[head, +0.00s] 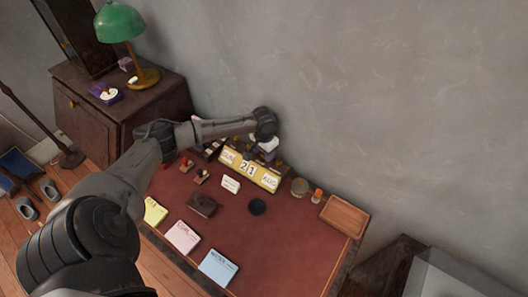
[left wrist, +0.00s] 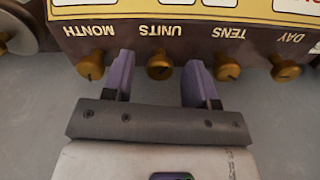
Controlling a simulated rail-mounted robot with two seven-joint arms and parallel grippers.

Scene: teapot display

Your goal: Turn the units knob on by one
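A yellow desk calendar (head: 250,171) showing 21 stands on the red-topped desk in the head view. Its knob side shows upside down in the left wrist view. There the brass units knob (left wrist: 159,66) sits beside its UNITS label, between the month knob (left wrist: 90,65) and the tens knob (left wrist: 227,67). My left gripper (left wrist: 159,76) is open, with one purple finger on each side of the units knob. Gaps show between both fingers and the knob. In the head view the knobs are hidden and my left gripper is at the calendar's far side. My right gripper is not in view.
A day knob (left wrist: 286,68) lies further right. The wall rises behind.

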